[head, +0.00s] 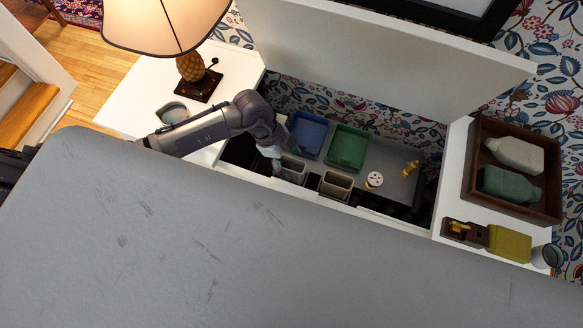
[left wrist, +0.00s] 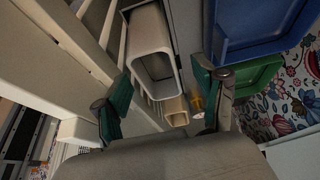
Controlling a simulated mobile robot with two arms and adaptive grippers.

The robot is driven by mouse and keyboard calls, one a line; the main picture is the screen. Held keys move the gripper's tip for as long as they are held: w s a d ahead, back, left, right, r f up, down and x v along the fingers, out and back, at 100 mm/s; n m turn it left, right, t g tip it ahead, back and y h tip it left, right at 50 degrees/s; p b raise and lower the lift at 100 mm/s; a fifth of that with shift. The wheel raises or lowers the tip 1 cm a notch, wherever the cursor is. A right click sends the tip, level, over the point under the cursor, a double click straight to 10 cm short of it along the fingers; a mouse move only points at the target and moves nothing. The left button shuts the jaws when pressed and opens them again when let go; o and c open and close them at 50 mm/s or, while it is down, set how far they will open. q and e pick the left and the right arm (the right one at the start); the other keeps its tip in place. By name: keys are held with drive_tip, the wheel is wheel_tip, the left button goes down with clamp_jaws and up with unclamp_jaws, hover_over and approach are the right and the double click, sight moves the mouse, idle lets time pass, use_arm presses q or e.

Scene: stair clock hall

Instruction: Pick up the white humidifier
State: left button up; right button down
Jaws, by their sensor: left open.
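A small white round object with dark marks on its top (head: 374,180) stands in the recessed compartment; it may be the humidifier, but I cannot tell for sure. My left gripper (head: 274,157) reaches into the compartment from the left, beside a pale open-topped container (head: 293,169). In the left wrist view my left gripper (left wrist: 160,88) is open and empty, its green fingers apart. The pale container (left wrist: 150,45) shows beyond and between them. The white round object is farther right, apart from the gripper. My right gripper is not in view.
A beige container (head: 336,185), a blue tray (head: 309,135), a green tray (head: 347,147) and a yellow item (head: 411,168) share the compartment. A raised white lid (head: 400,55) stands behind. A lamp (head: 165,25) is left; a brown tray (head: 480,195) with two bottles is right.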

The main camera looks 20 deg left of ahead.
use_arm(q)
drive_tip(key=shift+x, duration=0.8)
drive_tip(key=shift+r, duration=0.1)
clamp_jaws()
